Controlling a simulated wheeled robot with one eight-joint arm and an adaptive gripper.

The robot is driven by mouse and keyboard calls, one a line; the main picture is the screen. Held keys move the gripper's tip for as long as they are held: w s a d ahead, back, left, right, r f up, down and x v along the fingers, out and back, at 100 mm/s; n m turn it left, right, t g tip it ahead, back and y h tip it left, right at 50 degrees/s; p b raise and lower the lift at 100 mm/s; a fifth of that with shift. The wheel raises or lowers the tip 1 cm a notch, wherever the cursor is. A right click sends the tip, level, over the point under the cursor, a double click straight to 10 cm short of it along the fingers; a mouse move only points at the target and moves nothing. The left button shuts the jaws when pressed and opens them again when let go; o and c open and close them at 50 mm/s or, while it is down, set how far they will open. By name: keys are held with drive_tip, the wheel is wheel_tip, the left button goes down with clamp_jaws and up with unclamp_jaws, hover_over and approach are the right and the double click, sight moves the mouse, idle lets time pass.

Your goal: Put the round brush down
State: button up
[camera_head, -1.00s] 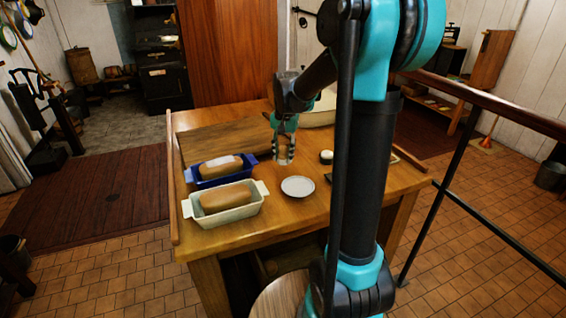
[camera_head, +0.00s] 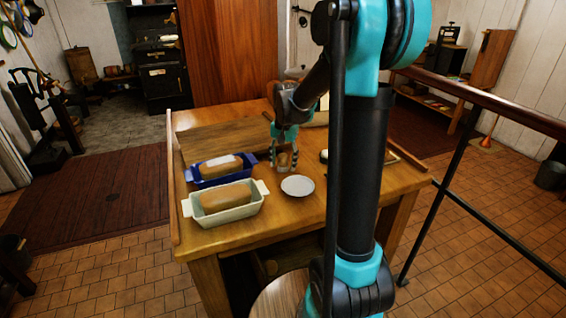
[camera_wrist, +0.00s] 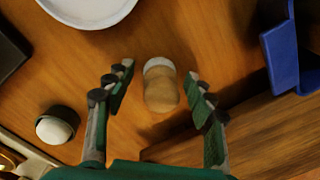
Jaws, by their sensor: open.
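The round brush (camera_wrist: 161,88), with a tan wooden body and a pale end, lies between the fingers of my gripper (camera_wrist: 157,92) in the wrist view. Both fingers are spread, with a visible gap on each side of it. In the head view my gripper (camera_head: 283,161) is low over the wooden table (camera_head: 270,211), behind the small plate (camera_head: 297,185). The brush (camera_head: 285,158) shows there as a small tan shape between the fingers. It appears to rest on the table; its exact contact is hard to see.
A blue loaf pan (camera_head: 196,181) and a pale loaf pan (camera_head: 224,218), each with a loaf, stand left of the plate. A wooden board (camera_head: 222,140) is behind them. A small dark round thing with a white top (camera_wrist: 57,126) sits left of my gripper in the wrist view.

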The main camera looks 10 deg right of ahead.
sight(285, 155)
drive_tip(key=r, duration=1.2)
drive_tip(key=shift+s+d+r, duration=0.15)
drive_tip(key=shift+d, duration=0.1)
drive_tip(key=shift+d, duration=0.1)
